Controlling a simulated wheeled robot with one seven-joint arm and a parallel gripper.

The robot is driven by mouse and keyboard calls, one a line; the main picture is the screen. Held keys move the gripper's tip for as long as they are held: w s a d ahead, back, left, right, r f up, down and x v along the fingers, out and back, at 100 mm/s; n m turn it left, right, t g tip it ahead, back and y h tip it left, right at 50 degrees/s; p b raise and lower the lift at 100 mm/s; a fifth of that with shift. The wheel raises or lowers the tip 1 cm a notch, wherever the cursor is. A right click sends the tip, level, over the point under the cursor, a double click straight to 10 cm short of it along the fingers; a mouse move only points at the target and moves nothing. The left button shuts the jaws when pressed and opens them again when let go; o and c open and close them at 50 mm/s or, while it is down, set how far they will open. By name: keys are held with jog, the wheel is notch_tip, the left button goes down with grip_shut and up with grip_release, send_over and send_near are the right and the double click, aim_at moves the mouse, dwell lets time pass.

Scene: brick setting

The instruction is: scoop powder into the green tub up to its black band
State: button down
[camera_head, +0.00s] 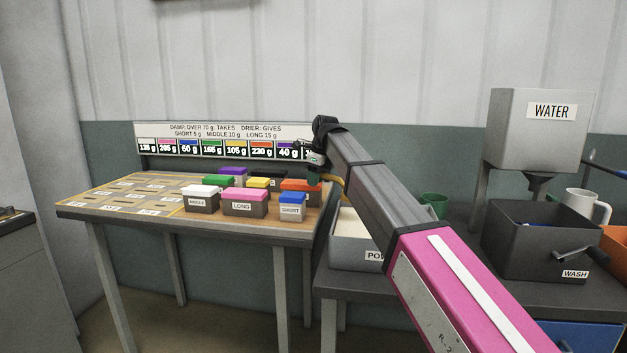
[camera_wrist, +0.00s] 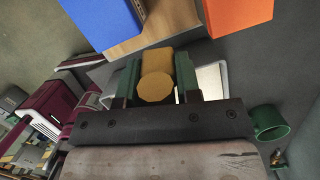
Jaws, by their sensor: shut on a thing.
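My gripper (camera_head: 314,172) is at the right end of the wooden table, beside the powder bin. In the wrist view its green fingers (camera_wrist: 157,80) are shut on a yellow-tan handle (camera_wrist: 156,88), probably the scoop's. A tan piece (camera_head: 341,184) shows beside the gripper in the head view; the scoop's bowl cannot be made out. The grey powder bin (camera_head: 345,256) holds pale powder (camera_head: 350,223) and is partly hidden by my arm. A round green vessel (camera_head: 435,202), perhaps the tub, stands behind my arm; it also shows in the wrist view (camera_wrist: 270,122). I see no black band on it.
Several colour-topped blocks crowd the wooden table's right part, including an orange one (camera_head: 300,186), a blue one (camera_head: 291,205) and a green one (camera_head: 217,181). A dark wash bin (camera_head: 520,252), white mug (camera_head: 588,206) and water tank (camera_head: 515,145) stand at right.

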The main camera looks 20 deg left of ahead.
jog(key=shift+d+r, duration=0.1)
jog(key=shift+d, duration=0.15)
jog(key=shift+d+r+y, duration=0.3)
jog(key=shift+d+y, duration=0.3)
jog(key=shift+d, duration=0.2)
jog(key=shift+d+r+y, duration=0.9)
jog(key=shift+d+r, duration=0.2)
jog(key=shift+d, duration=0.2)
jog(key=shift+d+r, duration=0.2)
jog(key=shift+d, duration=0.1)
jog(key=shift+d+r+y, duration=0.3)
jog(key=shift+d+y, duration=0.1)
jog(key=shift+d, duration=0.1)
jog(key=shift+d+r, duration=0.2)
jog(key=shift+d, duration=0.1)
jog(key=shift+d+r+y, duration=0.3)
jog(key=shift+d+y, duration=0.1)
jog(key=shift+d, duration=0.1)
jog(key=shift+d+r+y, duration=0.3)
jog(key=shift+d+y, duration=0.1)
jog(key=shift+d, duration=0.1)
jog(key=shift+a, duration=0.1)
